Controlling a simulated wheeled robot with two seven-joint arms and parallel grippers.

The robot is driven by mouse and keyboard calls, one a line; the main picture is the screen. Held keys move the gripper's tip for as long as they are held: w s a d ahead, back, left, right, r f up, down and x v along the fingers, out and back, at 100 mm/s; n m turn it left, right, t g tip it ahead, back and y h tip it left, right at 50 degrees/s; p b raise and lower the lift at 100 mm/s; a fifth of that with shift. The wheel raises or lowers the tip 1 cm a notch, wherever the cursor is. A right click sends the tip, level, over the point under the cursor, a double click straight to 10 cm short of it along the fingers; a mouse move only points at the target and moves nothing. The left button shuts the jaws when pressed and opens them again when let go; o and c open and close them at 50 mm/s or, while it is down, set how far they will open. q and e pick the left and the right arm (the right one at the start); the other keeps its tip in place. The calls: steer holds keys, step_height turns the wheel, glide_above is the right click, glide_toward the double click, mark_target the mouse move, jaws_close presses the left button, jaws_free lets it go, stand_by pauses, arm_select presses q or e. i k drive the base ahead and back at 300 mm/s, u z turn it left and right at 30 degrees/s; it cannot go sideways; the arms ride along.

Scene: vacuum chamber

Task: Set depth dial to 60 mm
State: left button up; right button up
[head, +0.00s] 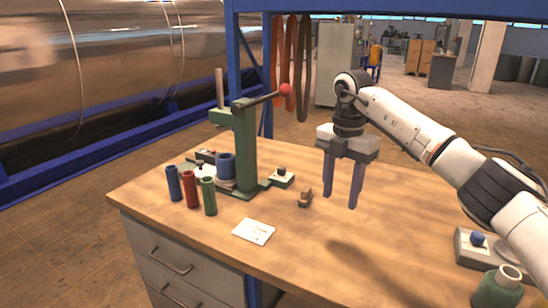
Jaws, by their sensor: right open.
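My right gripper (341,192) points down over the middle of the wooden bench, its two purple-grey fingers apart with nothing between them. A small green box with a dark knob (281,173) sits at the foot of the green press (245,145), left of the gripper. A grey box with a blue knob (478,239) lies at the right of the bench, partly behind my right arm. I cannot tell which knob is the depth dial, and no scale marks are readable. My left gripper is not in view.
Blue, red and green cylinders (190,189) stand at the bench's left. A white card (254,231) lies near the front edge, and a small brown item (305,198) lies left of the gripper. A green bottle (497,288) stands front right. The bench's middle right is clear.

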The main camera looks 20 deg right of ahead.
mark_target(281, 170)
steer(key=i, duration=1.15)
